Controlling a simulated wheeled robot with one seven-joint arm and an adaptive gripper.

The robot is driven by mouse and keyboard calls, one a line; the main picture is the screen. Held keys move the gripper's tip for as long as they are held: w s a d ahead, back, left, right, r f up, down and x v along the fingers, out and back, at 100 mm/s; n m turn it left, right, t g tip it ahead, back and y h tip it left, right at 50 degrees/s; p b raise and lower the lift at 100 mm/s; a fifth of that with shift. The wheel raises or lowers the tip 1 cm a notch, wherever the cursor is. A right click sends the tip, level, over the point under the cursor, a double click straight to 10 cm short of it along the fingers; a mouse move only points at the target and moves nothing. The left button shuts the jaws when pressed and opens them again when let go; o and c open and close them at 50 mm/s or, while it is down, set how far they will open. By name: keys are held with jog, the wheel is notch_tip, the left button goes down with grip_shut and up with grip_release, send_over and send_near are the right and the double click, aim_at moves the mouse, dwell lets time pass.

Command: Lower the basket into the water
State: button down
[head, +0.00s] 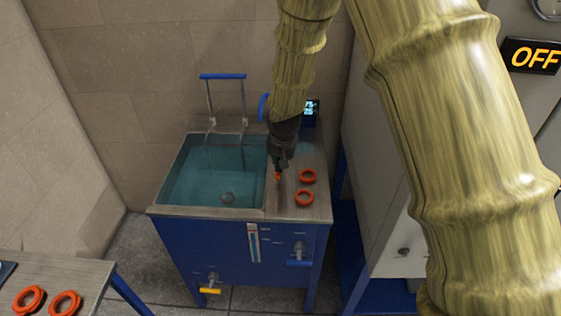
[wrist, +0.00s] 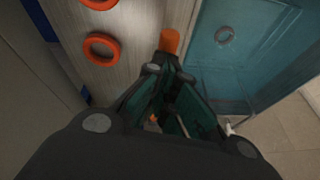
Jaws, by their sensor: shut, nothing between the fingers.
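The basket's blue handle bar (head: 222,76) stands upright on thin metal rods above the back of the tank. The rods run down to the water (head: 203,182), and the basket's lower part is not clear. The tank's rim (head: 205,211) surrounds the blue-green water, which also shows in the wrist view (wrist: 222,75). My gripper (head: 279,172) points down over the wooden top right of the water, apart from the handle. Its fingers are shut in the wrist view (wrist: 168,68). An orange piece (wrist: 170,41) shows at the fingertips; I cannot tell what it is.
Two orange rings (head: 304,187) lie on the wooden top right of my gripper. A blue wheel (head: 263,107) and a small display (head: 311,108) are behind it. A side table (head: 60,272) with more rings is at lower left. A cabinet with an OFF sign (head: 534,57) stands right.

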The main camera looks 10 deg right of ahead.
jog(key=shift+s+f, duration=0.55)
jog(key=shift+f, duration=0.2)
jog(key=shift+r, duration=0.1)
notch_tip(320, 180, up, 5)
jog(key=p, duration=0.3)
jog(key=s+a+r+b, duration=0.1)
jog(key=s+r+b, duration=0.1)
jog(key=s, duration=0.6)
jog(key=shift+r, duration=0.7)
jog(key=shift+s+f, duration=0.1)
